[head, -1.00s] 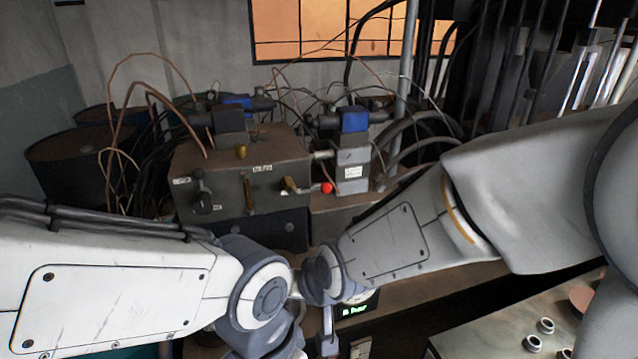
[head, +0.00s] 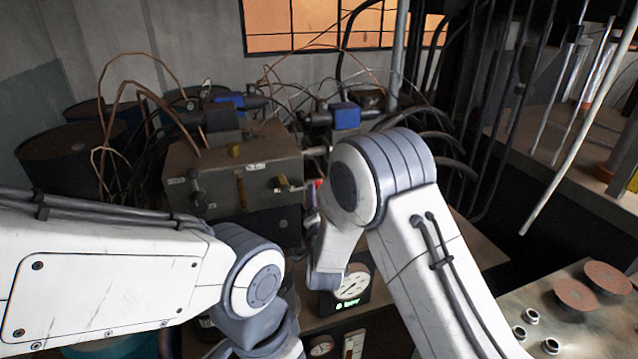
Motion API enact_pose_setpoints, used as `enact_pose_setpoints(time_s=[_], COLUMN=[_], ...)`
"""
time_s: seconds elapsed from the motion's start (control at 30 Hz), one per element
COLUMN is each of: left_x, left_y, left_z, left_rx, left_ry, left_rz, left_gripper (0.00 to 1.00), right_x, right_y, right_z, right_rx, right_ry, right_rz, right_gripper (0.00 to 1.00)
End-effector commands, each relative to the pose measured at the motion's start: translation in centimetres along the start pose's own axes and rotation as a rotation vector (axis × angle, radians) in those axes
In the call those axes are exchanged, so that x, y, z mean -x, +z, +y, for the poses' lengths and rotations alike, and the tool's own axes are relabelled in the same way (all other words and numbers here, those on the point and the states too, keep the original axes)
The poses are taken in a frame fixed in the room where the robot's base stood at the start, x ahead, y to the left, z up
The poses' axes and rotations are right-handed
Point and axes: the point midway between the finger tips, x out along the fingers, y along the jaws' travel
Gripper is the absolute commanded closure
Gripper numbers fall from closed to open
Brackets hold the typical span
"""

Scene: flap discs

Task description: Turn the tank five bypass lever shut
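A dark metal valve block (head: 215,170) stands on the bench at the centre left in the head view. Its front carries a black lever (head: 197,190) at left, a brass lever (head: 241,190) hanging down in the middle, and another brass lever (head: 283,184) at right, tilted sideways. Small white labels sit by them, too small to read, so I cannot tell which is tank five's bypass. A red tip (head: 318,183) shows just beside my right arm's large joint, which partly hides that area. No fingertips of either gripper show; my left arm runs out at the bottom edge.
A dial gauge (head: 352,284) with a green display stands below the block, partly behind my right arm. Dark drums (head: 72,155) and loose cables crowd the left and back. Brown discs (head: 607,278) and metal rings lie on a grey surface at lower right.

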Motion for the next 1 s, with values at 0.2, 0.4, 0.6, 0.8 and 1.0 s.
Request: enact_pose_setpoints(time_s=[0.2, 0.4, 0.6, 0.8, 1.0], left_x=[1.6, 2.0, 2.1, 2.1, 2.1], left_y=[-0.1, -0.1, -0.1, -0.1, -0.1], left_z=[0.1, 0.1, 0.1, 0.1, 0.1], left_rx=[0.0, 0.0, 0.0, 0.0, 0.0], left_ry=[0.0, 0.0, 0.0, 0.0, 0.0], left_rz=[0.0, 0.0, 0.0, 0.0, 0.0], left_gripper=[0.5, 0.5, 0.5, 0.5, 0.5], right_x=[-4.1, -6.2, -6.7, -6.7, -6.7], right_y=[-0.2, -0.1, 0.0, 0.0, 0.0], right_z=[-0.1, -0.1, 0.0, 0.0, 0.0], right_rx=[0.0, 0.001, 0.002, 0.002, 0.001], right_ry=[0.002, 0.001, 0.001, 0.001, 0.001], right_rz=[0.001, -0.001, -0.002, -0.002, -0.002], right_gripper=[0.31, 0.31, 0.31, 0.43, 1.0])
